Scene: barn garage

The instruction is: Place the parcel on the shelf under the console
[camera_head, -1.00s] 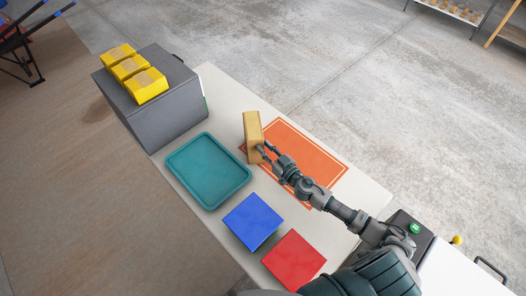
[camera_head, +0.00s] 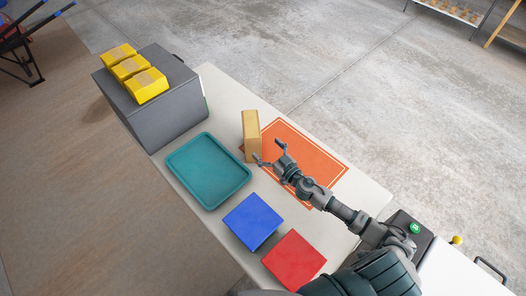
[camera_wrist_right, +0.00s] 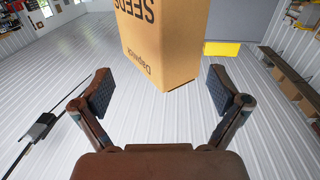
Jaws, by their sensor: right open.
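The parcel (camera_head: 251,132) is a tan box standing upright at the left edge of the orange mat on the table. In the right wrist view the parcel (camera_wrist_right: 158,42) shows dark upside-down lettering and lies just beyond the fingertips. My right gripper (camera_head: 268,152) is open, close beside the parcel's near right side, with nothing between its fingers. In the right wrist view my right gripper (camera_wrist_right: 160,82) has its two fingers spread wide. A dark unit with a green button (camera_head: 414,228) stands at the table's right end; I cannot tell whether it is the console. No shelf under it shows. My left gripper is not in view.
The table (camera_head: 225,88) also holds the orange mat (camera_head: 310,150), a teal tray (camera_head: 171,158), a blue square (camera_head: 252,221) and a red square (camera_head: 294,262). A grey box (camera_head: 165,118) with yellow blocks (camera_head: 148,86) stands at the far left. Concrete floor lies beyond.

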